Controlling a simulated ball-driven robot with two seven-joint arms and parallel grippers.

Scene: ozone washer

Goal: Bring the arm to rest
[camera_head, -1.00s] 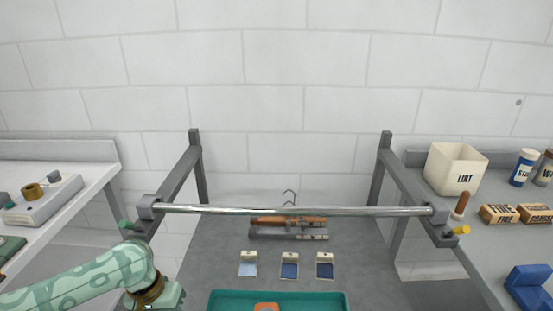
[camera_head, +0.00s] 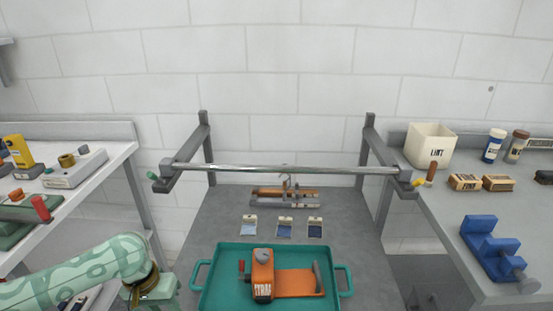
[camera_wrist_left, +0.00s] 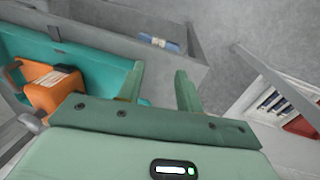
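My left arm (camera_head: 75,275), pale green with a leafy pattern, comes in from the lower left of the head view. It ends in my left gripper (camera_head: 150,292), low at the bottom edge and left of the teal tray (camera_head: 212,287); its fingertips are not clear there. In the left wrist view my left gripper (camera_wrist_left: 160,72) has its two fingers apart with nothing between them. The teal tray (camera_wrist_left: 88,62) and an orange device (camera_wrist_left: 55,90) show left of the fingers. My right gripper is in neither view.
A metal rail (camera_head: 285,169) spans the grey bench on two brackets. Swatch cards (camera_head: 284,228) lie behind the tray. A left bench (camera_head: 105,165) holds instruments; a right bench (camera_head: 450,225) holds a lint bin (camera_head: 430,148) and a blue fixture (camera_head: 488,248). Bare grey bench surrounds the cards.

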